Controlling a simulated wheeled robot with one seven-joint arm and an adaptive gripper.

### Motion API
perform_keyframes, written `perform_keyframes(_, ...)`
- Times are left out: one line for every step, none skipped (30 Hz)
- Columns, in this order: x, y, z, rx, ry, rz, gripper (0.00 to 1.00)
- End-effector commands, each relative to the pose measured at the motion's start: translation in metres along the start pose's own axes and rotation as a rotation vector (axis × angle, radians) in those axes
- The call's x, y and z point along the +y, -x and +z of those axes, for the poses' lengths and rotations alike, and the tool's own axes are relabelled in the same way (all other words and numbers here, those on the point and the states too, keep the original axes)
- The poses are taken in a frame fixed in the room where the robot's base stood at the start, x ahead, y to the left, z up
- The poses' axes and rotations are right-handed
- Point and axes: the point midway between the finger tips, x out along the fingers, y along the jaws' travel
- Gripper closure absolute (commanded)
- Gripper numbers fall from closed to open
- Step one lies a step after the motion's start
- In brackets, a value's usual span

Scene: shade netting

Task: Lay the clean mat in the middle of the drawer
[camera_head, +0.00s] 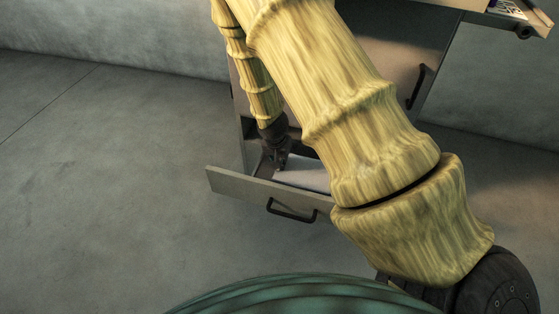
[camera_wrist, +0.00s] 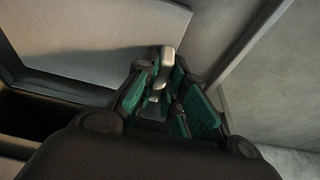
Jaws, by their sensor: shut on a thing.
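The clean mat is a pale flat sheet (camera_head: 305,179) inside the open drawer, partly hidden by my arm. In the wrist view the mat (camera_wrist: 95,22) fills the upper left. The drawer is pulled out of a grey cabinet, and its front panel (camera_head: 235,187) has a dark handle. My gripper (camera_head: 279,162) is down inside the drawer at the mat's left end. In the wrist view my gripper (camera_wrist: 167,88) has its green-padded fingers shut on a small light grip piece at the mat's edge. Whether the mat lies flat on the drawer floor is unclear.
The grey cabinet (camera_head: 395,55) stands behind, with a dark handle (camera_head: 417,87) on another front. A shelf or tray with small items (camera_head: 508,8) is at the top right. Open floor (camera_head: 100,170) lies to the left. My arm blocks the drawer's right part.

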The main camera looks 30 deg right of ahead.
Motion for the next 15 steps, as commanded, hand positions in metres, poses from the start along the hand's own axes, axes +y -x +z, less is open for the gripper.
perform_keyframes(0.0001, -0.0012, 0.0005, 0.0, 0.0, 0.0, 1.0)
perform_keyframes(0.0001, -0.002, 0.0007, -0.001, 0.0, 0.0, 1.0)
perform_keyframes(0.0001, -0.0017, 0.0006, 0.0, 0.0, 0.0, 0.82)
perform_keyframes(0.0, -0.0017, 0.0006, 0.0, 0.0, 0.0, 0.77)
perform_keyframes(0.0, -0.0016, 0.0006, 0.0, 0.0, 0.0, 0.72)
perform_keyframes(0.0, -0.0016, 0.0006, 0.0, 0.0, 0.0, 0.66)
perform_keyframes(0.0, -0.0016, 0.0006, 0.0, 0.0, 0.0, 0.66)
perform_keyframes(0.0001, -0.0016, 0.0006, 0.0, 0.0, 0.0, 0.66)
perform_keyframes(0.0001, -0.0016, 0.0006, 0.0, 0.0, 0.0, 0.66)
perform_keyframes(0.0001, -0.0016, 0.0006, 0.0, 0.0, 0.0, 0.66)
perform_keyframes(0.0001, -0.0015, 0.0006, 0.0, 0.0, 0.0, 0.66)
perform_keyframes(0.0001, -0.0015, 0.0006, 0.0, 0.0, 0.0, 0.66)
perform_keyframes(0.0001, -0.0015, 0.0006, 0.0, 0.0, 0.0, 0.66)
perform_keyframes(0.0001, -0.0015, 0.0006, 0.0, 0.0, 0.0, 0.66)
perform_keyframes(0.0001, -0.001, 0.0004, 0.0, 0.0, 0.0, 0.66)
